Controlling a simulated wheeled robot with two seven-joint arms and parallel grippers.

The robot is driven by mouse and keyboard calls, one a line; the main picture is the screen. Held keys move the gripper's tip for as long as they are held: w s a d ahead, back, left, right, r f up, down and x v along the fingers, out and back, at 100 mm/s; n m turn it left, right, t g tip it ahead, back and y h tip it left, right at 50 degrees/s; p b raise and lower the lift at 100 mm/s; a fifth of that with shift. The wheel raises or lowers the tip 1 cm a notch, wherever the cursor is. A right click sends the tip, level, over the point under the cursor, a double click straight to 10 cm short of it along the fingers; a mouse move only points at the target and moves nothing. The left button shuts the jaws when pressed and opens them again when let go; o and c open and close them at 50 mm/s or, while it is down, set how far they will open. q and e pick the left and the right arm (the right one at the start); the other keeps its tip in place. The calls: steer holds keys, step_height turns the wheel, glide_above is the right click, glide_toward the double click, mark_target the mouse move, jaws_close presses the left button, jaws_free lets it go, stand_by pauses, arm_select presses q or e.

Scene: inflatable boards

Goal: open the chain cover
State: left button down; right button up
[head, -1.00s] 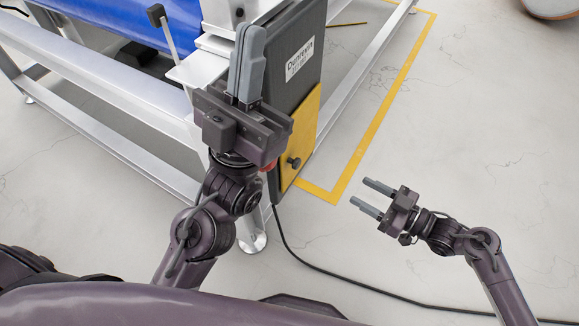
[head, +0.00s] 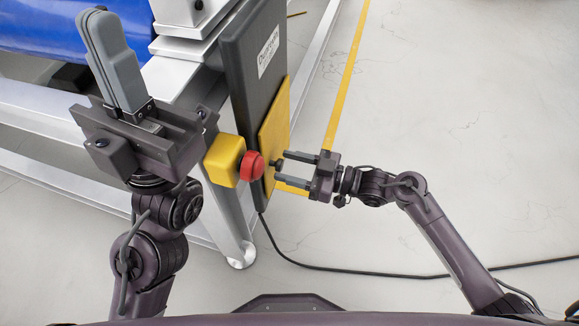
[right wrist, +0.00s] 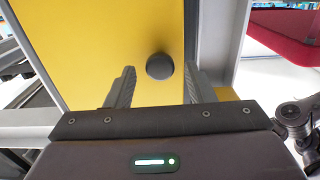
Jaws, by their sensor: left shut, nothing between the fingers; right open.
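The chain cover is a yellow panel (head: 272,128) on the lower part of the machine's dark end housing. A black round knob (head: 277,163) sticks out from it. In the right wrist view the yellow panel (right wrist: 95,40) fills much of the picture, and the knob (right wrist: 160,66) shows just beyond and between the fingertips. My right gripper (head: 281,168) is open, its fingers pointing at the panel around the knob's position. It also shows in the right wrist view (right wrist: 160,85). My left gripper (head: 103,20) is shut and empty, raised at the left in front of the machine frame.
A red emergency button (head: 251,165) on a yellow box (head: 224,160) sits close left of my right fingertips. The dark housing (head: 253,60) stands above the panel. A black cable (head: 350,270) crosses the floor.

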steer(key=shift+a, duration=0.2)
jaws_close()
stand_by(0.3)
